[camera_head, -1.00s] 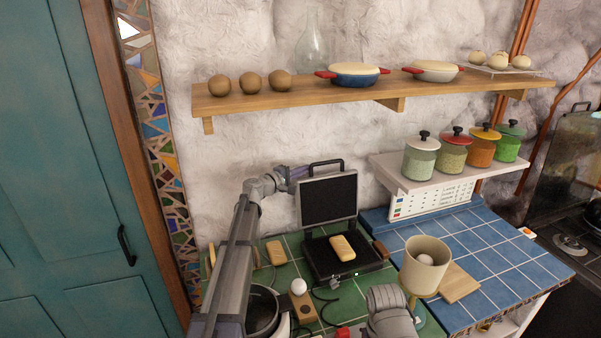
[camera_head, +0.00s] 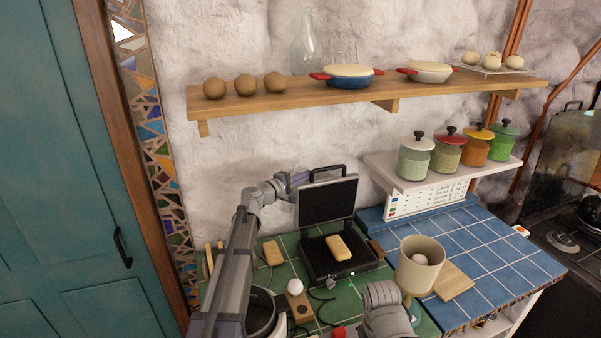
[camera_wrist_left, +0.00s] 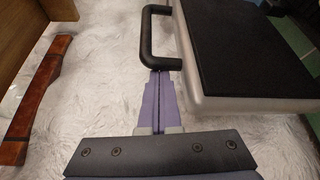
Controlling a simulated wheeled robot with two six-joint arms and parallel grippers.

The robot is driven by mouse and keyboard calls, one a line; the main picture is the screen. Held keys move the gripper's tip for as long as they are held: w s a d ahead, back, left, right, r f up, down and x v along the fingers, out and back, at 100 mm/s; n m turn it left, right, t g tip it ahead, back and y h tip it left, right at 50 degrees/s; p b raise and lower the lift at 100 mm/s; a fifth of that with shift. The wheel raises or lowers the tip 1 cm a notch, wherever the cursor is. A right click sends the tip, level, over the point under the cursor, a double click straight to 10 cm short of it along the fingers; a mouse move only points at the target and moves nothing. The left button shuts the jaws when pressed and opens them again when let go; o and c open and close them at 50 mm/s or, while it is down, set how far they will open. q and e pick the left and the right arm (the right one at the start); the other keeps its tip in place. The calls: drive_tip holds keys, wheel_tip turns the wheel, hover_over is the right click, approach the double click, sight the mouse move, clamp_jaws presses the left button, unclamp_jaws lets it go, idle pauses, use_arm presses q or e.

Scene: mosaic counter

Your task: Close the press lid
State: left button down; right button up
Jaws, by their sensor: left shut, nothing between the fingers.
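The press stands on the green-tiled counter with its lid (camera_head: 328,200) raised, dark inner plate facing forward. The lid's black handle (camera_head: 327,170) is at its top edge; the handle also shows in the left wrist view (camera_wrist_left: 149,36). A yellowish loaf-shaped piece (camera_head: 339,248) lies on the dark lower plate (camera_head: 318,262). My left gripper (camera_head: 296,180) is at the lid's upper left, partly hidden behind it. In the left wrist view its fingers (camera_wrist_left: 158,75) are shut and empty, right by the handle's end; contact is unclear. My right forearm shows at the bottom, its gripper out of view.
A beige cup (camera_head: 411,278) on a stand with a round item in it is right of the press. A wooden block (camera_head: 298,302) with a white ball (camera_head: 295,286) sits in front. A shelf (camera_head: 370,98) hangs above the press.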

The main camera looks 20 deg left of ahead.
use_arm(q)
drive_tip(key=s+d+f+m+b, duration=0.1)
drive_tip(key=s+d+f+b, duration=0.4)
drive_tip(key=s+d+b, duration=0.1)
drive_tip(key=s+d+f+m+t+b, duration=0.1)
drive_tip(key=s+d+f+b, duration=0.4)
drive_tip(key=s+b, duration=0.3)
drive_tip(key=shift+s+d+f+m+h, duration=0.35)
drive_tip(key=shift+s+f, duration=0.35)
drive_tip(key=shift+s, duration=0.95)
use_arm(e)
wheel_tip(320, 180, down, 14)
drive_tip(key=s, duration=0.1)
drive_tip(key=shift+s+d+f, duration=0.15)
drive_tip(key=shift+d, duration=0.3)
use_arm(q)
drive_tip(key=shift+r, duration=0.1)
wheel_tip(320, 180, up, 10)
drive_tip(key=p, duration=0.9)
drive_tip(key=shift+p, duration=0.35)
use_arm(e)
wheel_tip(320, 180, up, 10)
